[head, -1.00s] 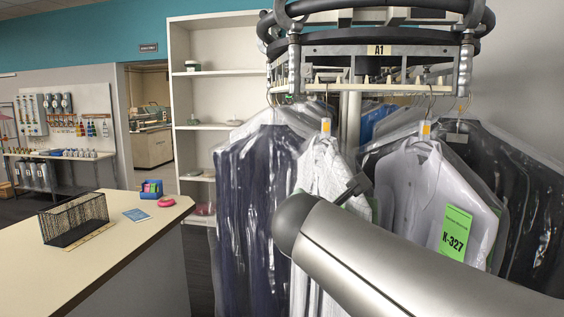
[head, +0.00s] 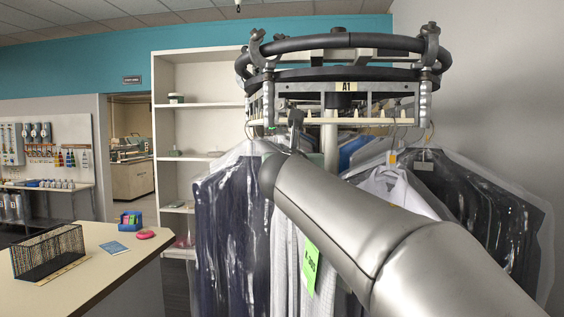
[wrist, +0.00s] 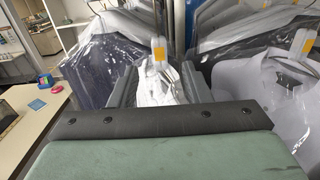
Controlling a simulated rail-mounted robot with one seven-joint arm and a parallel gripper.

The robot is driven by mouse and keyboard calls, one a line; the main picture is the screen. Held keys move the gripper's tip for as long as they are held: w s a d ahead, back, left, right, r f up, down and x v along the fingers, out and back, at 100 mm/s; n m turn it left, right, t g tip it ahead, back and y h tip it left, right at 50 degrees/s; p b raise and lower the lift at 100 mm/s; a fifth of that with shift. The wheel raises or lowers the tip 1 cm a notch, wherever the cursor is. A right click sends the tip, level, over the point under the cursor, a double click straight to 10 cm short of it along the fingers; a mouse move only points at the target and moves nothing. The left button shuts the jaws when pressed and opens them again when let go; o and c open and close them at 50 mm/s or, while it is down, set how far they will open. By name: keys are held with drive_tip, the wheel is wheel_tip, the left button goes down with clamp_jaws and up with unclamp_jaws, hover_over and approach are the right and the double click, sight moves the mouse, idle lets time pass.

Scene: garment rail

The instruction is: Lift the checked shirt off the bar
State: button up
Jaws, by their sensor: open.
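The checked shirt (head: 286,262), pale with a green tag, hangs in the middle of the rail. My arm hides its upper part in the head view. In the wrist view the shirt (wrist: 155,84) and its hanger neck, with an orange label (wrist: 158,50), show between my fingers. My gripper (wrist: 158,70) is open, one finger on each side of the hanger neck. In the head view my gripper (head: 295,128) is dark and small, just below the bar (head: 375,122). I cannot tell whether a finger touches the hanger.
A dark garment in plastic (head: 230,225) hangs close at the left. A white shirt (head: 390,188) and another dark garment (head: 490,215) hang at the right. A counter (head: 100,262) with a wire basket (head: 48,252) stands at the left front, and white shelves (head: 190,130) behind.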

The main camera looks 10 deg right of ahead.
sight(299, 143)
drive_tip(key=shift+p+x, duration=1.2)
drive_tip(key=shift+x, duration=3.35)
clamp_jaws()
drive_tip(key=shift+r, duration=0.15)
drive_tip(key=shift+r+p, duration=1.6)
drive_tip(key=shift+p, duration=0.15)
drive_tip(key=shift+s, duration=0.15)
drive_tip(key=shift+b+v, duration=0.9)
drive_tip(key=shift+v, duration=2.5)
